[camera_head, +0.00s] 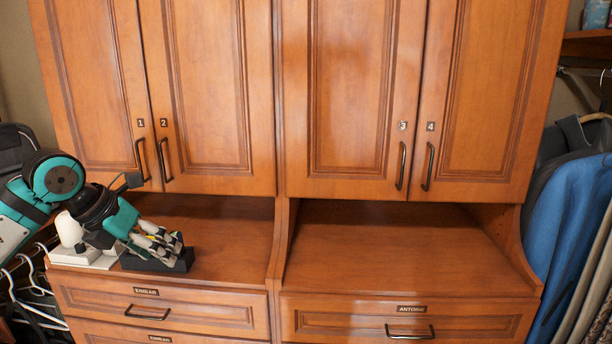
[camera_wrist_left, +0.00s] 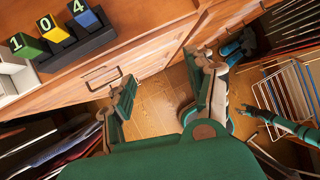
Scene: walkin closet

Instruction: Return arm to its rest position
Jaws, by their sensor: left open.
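My left arm comes in from the left in the head view. Its gripper (camera_head: 158,242) is over the left counter, in front of or above a black block holder (camera_head: 184,262); the exact gap cannot be told. In the left wrist view the two fingers of this gripper (camera_wrist_left: 165,85) are apart, with nothing between them but the floor beyond. A teal and black arm part (camera_wrist_left: 285,122) shows small at the right of the wrist view; its gripper end is unclear.
The holder, seen in the wrist view (camera_wrist_left: 90,45), carries coloured blocks reading 1, 0, 4. A white object (camera_head: 68,230) stands beside it. Cabinet doors (camera_head: 355,90) and drawers (camera_head: 160,305) are closed. The right counter (camera_head: 400,250) is bare. Clothes (camera_head: 562,200) hang at right, hangers (camera_head: 30,290) at left.

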